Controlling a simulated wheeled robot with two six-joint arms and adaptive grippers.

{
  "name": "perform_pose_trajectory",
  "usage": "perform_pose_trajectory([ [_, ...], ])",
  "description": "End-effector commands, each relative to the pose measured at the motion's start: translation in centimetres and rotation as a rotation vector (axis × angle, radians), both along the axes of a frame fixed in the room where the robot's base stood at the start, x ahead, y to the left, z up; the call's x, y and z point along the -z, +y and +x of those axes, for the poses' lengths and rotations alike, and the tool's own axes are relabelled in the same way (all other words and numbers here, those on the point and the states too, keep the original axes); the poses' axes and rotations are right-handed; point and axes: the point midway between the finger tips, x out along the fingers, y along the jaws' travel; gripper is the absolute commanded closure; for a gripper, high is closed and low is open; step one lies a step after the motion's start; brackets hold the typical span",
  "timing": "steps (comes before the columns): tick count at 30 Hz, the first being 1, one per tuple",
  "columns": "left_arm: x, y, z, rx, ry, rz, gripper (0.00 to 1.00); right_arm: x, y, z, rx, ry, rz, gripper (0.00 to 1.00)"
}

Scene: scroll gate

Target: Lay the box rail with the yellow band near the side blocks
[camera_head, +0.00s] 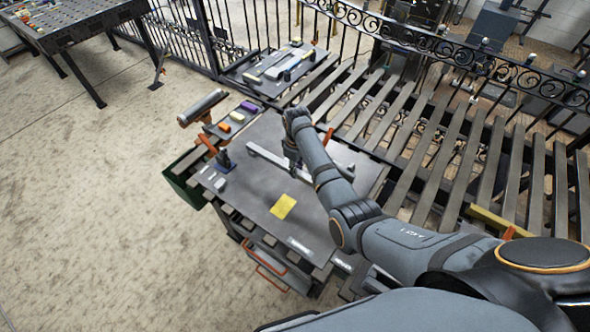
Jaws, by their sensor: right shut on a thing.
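My right arm reaches in from the lower right, and its gripper (293,164) points down over the dark worktable top (250,190). The gripper is shut on a light grey bar (266,156), which runs slantwise from upper left to lower right. The gripper and forearm hide part of the bar. No yellow band shows on its visible part, and I cannot tell whether it touches the table. Small yellow, orange and purple blocks (237,116) lie at the table's back left; I cannot tell whether they are the side blocks. My left gripper is not in view.
A yellow square (283,206) lies on the table's front part. A grey cylinder on an orange stand (203,107) rises at the left edge. A slatted rack (440,150) and scrolled black railing (440,45) stand behind and right.

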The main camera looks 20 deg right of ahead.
Motion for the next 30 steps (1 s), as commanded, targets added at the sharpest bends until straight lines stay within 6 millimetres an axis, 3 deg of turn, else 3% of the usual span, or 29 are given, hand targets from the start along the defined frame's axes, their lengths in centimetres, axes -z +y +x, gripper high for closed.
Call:
perform_pose_trajectory([
  [3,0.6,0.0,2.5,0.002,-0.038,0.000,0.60,2.2,0.0,0.0,0.000,0.000,0.000,1.00],
  [5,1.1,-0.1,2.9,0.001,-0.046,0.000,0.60,2.9,0.0,0.0,0.000,-0.001,0.001,1.00],
  [12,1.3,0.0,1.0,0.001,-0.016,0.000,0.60,3.3,0.0,0.1,0.001,-0.003,0.000,1.00],
  [17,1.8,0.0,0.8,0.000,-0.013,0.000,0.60,3.7,0.0,0.0,0.001,-0.002,0.000,1.00],
  [30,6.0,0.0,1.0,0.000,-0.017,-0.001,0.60,7.6,0.0,0.0,0.000,-0.002,0.000,1.00],
])
